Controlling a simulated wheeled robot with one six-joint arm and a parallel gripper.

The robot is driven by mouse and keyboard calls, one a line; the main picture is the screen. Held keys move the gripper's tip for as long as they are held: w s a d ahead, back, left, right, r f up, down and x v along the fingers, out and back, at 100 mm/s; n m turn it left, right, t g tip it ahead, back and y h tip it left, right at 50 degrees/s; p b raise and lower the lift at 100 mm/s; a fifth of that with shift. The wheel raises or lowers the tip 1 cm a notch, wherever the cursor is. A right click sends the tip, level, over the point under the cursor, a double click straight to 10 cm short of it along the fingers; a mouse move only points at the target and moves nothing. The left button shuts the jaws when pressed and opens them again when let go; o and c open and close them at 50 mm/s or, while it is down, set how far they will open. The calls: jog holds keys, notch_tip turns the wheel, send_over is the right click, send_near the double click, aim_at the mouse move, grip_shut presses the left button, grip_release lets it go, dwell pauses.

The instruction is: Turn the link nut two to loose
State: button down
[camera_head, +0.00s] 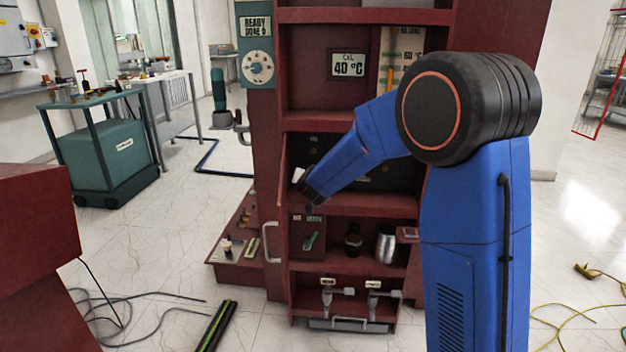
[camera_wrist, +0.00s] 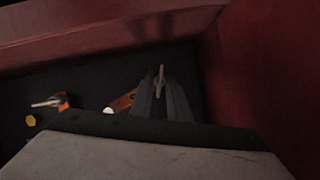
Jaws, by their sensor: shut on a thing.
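My gripper (camera_wrist: 166,98) is in the dark middle compartment of the red cabinet. Its two grey fingers are shut around a link nut, whose thin pale metal wing (camera_wrist: 161,76) shows between them. An orange link strip (camera_wrist: 124,101) runs to the left from beside the fingers, with a pale round end. Another pale winged nut (camera_wrist: 47,102) sits on an orange piece at the left, apart from the gripper. No number label is readable in the wrist view. In the head view my gripper (camera_head: 308,192) is at the compartment's left side, and the nuts cannot be made out there.
Red compartment walls (camera_wrist: 238,75) stand close on the right and along the top in the wrist view. A yellow round part (camera_wrist: 31,120) is at the far left.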

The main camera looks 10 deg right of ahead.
dwell(0.5)
jog(key=c, duration=2)
grip_release()
jog(key=v, duration=1.2)
jog(key=shift+w+a, duration=0.1)
